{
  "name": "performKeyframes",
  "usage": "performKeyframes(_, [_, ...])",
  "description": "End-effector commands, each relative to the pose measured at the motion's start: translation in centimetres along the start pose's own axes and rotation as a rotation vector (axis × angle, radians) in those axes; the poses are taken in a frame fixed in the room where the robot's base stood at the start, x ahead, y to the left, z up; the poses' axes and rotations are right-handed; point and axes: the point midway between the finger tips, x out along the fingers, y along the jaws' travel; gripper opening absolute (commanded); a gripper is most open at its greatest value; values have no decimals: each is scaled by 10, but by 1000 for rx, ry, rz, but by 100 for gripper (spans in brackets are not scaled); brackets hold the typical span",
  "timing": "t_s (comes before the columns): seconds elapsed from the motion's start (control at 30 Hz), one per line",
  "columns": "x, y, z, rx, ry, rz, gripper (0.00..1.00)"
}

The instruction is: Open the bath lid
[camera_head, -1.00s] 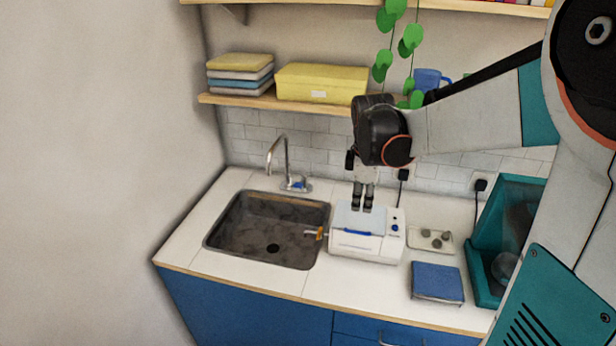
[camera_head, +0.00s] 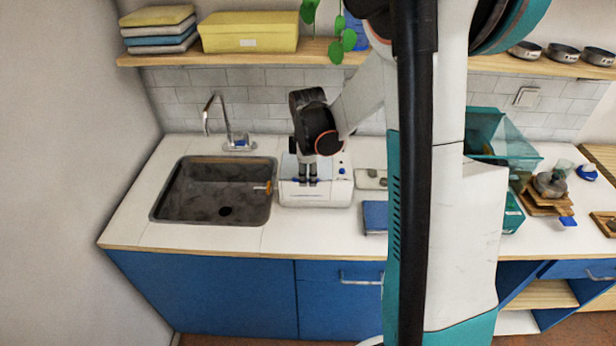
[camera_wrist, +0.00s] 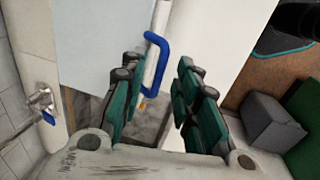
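The bath is a white box (camera_head: 325,199) on the counter, right of the sink. Its pale blue lid (camera_wrist: 95,35) lies flat and shut on top. The lid's blue handle (camera_wrist: 156,62) runs along the front edge. My gripper (camera_head: 306,183) points down over that edge, right at the handle. In the wrist view my gripper (camera_wrist: 158,75) has its green-padded fingers apart, with the handle in line with the gap between them. I cannot tell whether either finger touches the handle.
The sink (camera_head: 215,192) with its faucet (camera_head: 226,125) is left of the bath. An orange-tipped spout (camera_head: 263,187) sticks out toward the sink. A folded blue cloth (camera_head: 375,216) lies to the right. A shelf (camera_head: 260,50) hangs above; my arm hides part of the counter.

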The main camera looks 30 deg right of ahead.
Motion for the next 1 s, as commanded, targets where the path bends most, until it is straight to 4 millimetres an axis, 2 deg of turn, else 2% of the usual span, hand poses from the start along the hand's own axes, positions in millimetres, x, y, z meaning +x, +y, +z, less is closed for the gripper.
performKeyframes(0.13, [8, 0, 0, 0, 0, 0, 29])
performKeyframes(0.4, [8, 0, 0, 0, 0, 0, 29])
performKeyframes(0.53, [8, 0, 0, 0, 0, 0, 0])
performKeyframes(0.83, [7, 1, 0, 1, 0, -6, 0])
performKeyframes(1.0, [-1, 5, 0, 2, 1, -46, 0])
